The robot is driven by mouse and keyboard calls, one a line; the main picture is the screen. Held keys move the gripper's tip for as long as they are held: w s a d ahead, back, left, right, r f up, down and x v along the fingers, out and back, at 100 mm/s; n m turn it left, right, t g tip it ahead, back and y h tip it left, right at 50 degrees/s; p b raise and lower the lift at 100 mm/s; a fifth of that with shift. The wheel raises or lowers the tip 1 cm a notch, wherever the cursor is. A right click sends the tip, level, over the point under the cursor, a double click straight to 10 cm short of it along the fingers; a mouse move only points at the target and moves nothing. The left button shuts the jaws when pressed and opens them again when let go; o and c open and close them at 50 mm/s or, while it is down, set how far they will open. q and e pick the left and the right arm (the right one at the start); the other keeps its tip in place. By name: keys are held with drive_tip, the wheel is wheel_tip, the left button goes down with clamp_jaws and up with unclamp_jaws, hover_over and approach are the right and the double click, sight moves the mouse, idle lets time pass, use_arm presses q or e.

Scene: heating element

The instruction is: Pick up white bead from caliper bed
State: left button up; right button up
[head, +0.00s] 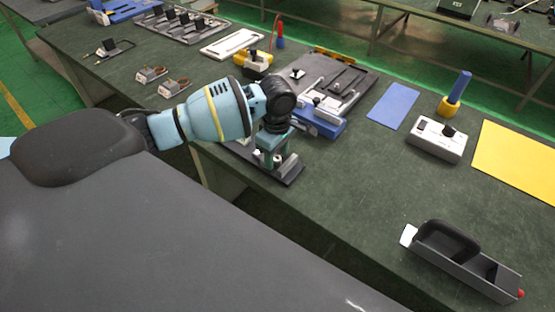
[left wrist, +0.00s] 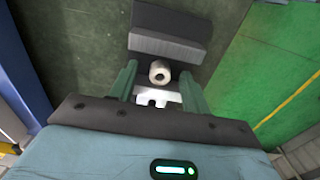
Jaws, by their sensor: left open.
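My left gripper (head: 270,158) points down over the caliper bed (head: 290,173), a dark narrow base at the table's front edge. In the left wrist view the left gripper (left wrist: 157,76) is open, with one teal finger on each side of the white bead (left wrist: 160,72). The bead is a small pale cylinder with a dark hole. It sits between a dark grey block on the caliper bed (left wrist: 166,47) and a white notched piece (left wrist: 156,96). I cannot tell whether the fingers touch the bead. My right gripper is not in view.
A blue-and-grey fixture (head: 318,122) stands right behind the gripper. Farther right are a blue mat (head: 394,105), a white switch box (head: 436,139), a yellow mat (head: 515,160) and a grey bin (head: 465,262). The table (head: 375,190) is clear between the caliper bed and the bin.

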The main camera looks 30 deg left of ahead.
sight(277, 161)
use_arm(q)
clamp_jaws()
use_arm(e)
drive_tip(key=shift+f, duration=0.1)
use_arm(q)
drive_tip(key=shift+r, duration=0.1)
